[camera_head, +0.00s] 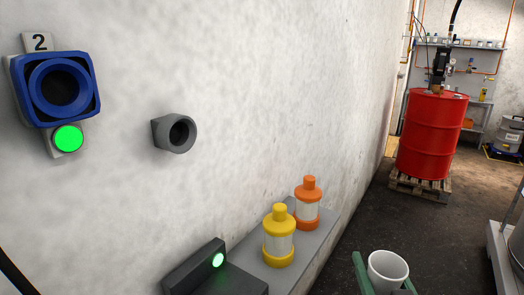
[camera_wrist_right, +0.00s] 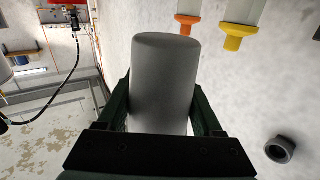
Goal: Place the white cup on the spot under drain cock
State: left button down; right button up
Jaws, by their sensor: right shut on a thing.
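The white cup (camera_head: 388,271) is at the bottom right of the head view, upright with its open rim facing up. My right gripper (camera_head: 383,280) is shut on the cup, with a green finger on each side of it. In the right wrist view the cup (camera_wrist_right: 165,85) looks grey and fills the middle, between the two dark green fingers of my right gripper (camera_wrist_right: 163,115). My left gripper is not in view. I cannot make out a drain cock or a marked spot for the cup.
A grey shelf (camera_head: 318,245) along the wall holds a yellow bottle (camera_head: 279,240) and an orange bottle (camera_head: 307,205). A grey box (camera_head: 215,275) with a green light stands at its near end. A red drum (camera_head: 430,135) stands on a wooden pallet (camera_head: 420,186) farther back. Open floor lies before it.

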notch_tip(320, 180, up, 4)
jog(key=w+y, duration=0.1)
jog(key=shift+h, duration=0.5)
jog(key=f, duration=0.2)
jog(key=s+f, duration=0.1)
jog(key=f, duration=0.2)
jog(key=shift+s+d, duration=0.15)
jog(key=shift+s, duration=0.05)
jog(key=s+a+f+y, duration=0.1)
jog(key=s+f, duration=0.2)
jog(key=f, duration=0.2)
jog(key=shift+s+f+n, duration=0.3)
jog(key=shift+s+n, duration=0.05)
jog(key=shift+n, duration=0.05)
jog(key=shift+w, duration=0.15)
